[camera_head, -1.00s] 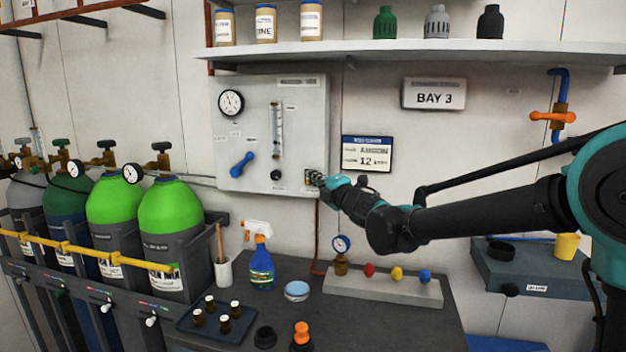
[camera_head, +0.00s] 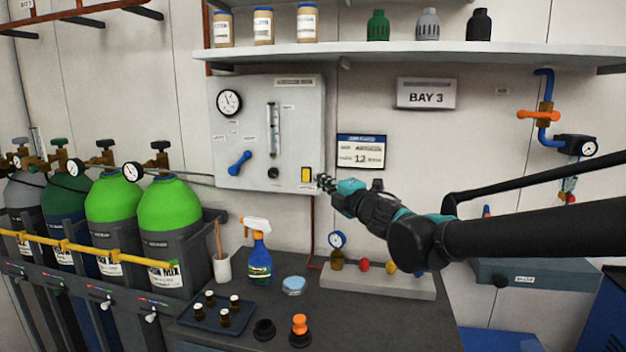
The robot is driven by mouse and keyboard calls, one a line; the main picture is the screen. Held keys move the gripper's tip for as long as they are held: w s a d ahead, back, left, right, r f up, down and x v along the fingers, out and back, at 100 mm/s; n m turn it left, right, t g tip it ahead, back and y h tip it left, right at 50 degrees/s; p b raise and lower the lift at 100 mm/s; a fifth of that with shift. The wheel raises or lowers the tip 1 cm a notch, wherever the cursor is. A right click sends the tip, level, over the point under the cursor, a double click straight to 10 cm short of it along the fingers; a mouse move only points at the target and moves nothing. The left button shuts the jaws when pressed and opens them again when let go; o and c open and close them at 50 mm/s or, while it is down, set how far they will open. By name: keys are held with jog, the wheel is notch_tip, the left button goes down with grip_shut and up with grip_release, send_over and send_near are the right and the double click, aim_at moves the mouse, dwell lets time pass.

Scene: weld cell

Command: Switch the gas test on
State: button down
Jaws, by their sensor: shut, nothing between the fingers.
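A grey wall panel (camera_head: 245,110) hangs below the shelf. At its lower right corner is a small yellow rocker switch (camera_head: 306,174) in a dark frame, with a small label below it too small to read. The panel also carries a round gauge (camera_head: 229,102), a clear flow tube (camera_head: 273,130), a blue lever (camera_head: 239,163) set at a slant and a black knob (camera_head: 273,173). My gripper (camera_head: 322,182) is shut and empty, just right of the switch by the panel's edge. It appears apart from the switch. I cannot tell whether the switch is on.
Green-topped gas cylinders (camera_head: 172,205) stand at left behind a yellow rail. The dark bench (camera_head: 380,318) below holds a spray bottle (camera_head: 258,255), a tray of small bottles (camera_head: 190,318) and a grey block (camera_head: 340,281) with coloured knobs. A shelf (camera_head: 420,55) runs above.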

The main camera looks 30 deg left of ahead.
jog(key=shift+r+v, duration=0.25)
jog(key=shift+v, duration=0.85)
